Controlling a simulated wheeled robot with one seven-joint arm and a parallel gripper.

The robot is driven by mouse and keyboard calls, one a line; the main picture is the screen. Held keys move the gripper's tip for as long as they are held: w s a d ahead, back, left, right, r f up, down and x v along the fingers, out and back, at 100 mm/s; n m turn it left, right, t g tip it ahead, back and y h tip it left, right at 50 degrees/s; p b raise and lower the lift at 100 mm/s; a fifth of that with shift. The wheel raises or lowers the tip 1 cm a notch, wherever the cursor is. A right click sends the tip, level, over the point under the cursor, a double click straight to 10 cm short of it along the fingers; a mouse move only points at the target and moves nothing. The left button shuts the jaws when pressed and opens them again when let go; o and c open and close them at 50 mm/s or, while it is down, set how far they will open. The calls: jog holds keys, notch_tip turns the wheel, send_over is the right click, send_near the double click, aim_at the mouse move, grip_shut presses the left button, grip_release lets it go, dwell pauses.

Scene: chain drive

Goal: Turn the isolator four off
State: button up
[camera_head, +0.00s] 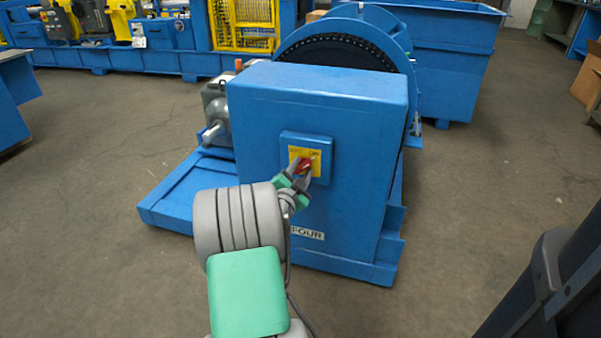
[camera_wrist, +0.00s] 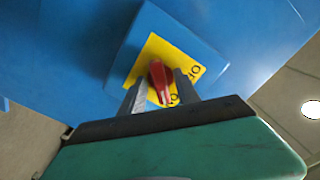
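The isolator is a red rotary handle (camera_wrist: 160,82) on a yellow plate (camera_wrist: 190,66), set in a blue square box on the front of a blue cabinet (camera_head: 250,130). A label ending in "FOUR" (camera_head: 308,233) is low on the cabinet front, partly hidden by my arm. My gripper (camera_wrist: 160,85) has its two grey fingers on either side of the red handle. In the wrist view a narrow gap seems to show beside the handle, and firm contact cannot be made out. In the head view the handle (camera_head: 306,166) is partly covered by the fingertips.
The cabinet stands on a blue base frame (camera_head: 175,205) with a grey motor (camera_head: 217,115) on its left and a large chain wheel (camera_head: 345,48) behind. A blue bin (camera_head: 450,60) is behind right.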

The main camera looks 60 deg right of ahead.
jog(key=shift+c, duration=0.5)
grip_shut()
jog(key=shift+a, duration=0.15)
